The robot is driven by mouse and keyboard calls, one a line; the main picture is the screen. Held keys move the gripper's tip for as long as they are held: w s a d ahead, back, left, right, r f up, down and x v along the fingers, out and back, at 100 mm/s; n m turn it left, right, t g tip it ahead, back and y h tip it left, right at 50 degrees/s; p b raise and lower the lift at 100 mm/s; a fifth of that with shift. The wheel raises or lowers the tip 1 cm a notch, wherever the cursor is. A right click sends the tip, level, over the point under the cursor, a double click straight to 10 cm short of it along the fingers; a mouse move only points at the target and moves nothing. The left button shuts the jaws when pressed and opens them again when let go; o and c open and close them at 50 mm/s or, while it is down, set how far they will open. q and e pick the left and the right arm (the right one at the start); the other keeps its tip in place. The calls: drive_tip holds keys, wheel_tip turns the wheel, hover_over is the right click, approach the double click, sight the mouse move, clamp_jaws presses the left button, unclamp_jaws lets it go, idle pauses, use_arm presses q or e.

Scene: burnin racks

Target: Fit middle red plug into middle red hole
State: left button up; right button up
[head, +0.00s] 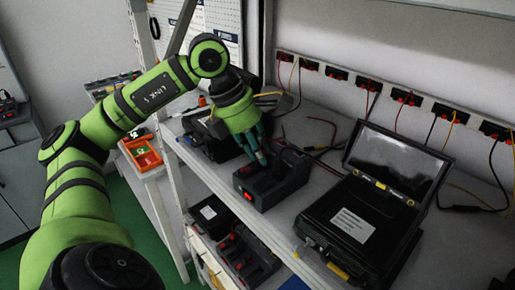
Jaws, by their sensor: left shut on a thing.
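My left gripper (256,150) reaches in from the left and points down over the black device (277,180) on the upper shelf. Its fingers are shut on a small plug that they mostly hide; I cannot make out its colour. Red leads (312,146) run loose on the shelf behind and right of the device. Small red spots (247,195) show on the device's front face. The fingertips are at the device's upper edge; I cannot tell whether the plug touches a hole. The middle red hole cannot be singled out. My right gripper is not in view.
An open black case (362,220) with a raised lid stands to the right. Red-and-black sockets (367,84) with hanging wires line the back wall. More black equipment (247,254) sits on the lower shelf. An orange bin (143,153) stands at left.

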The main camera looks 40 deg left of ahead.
use_arm(q)
drive_tip(key=o, duration=1)
drive_tip(key=o, duration=0.4)
drive_tip(key=shift+r+p, duration=2.75)
drive_tip(key=shift+r, duration=0.05)
drive_tip(key=shift+f, duration=0.1)
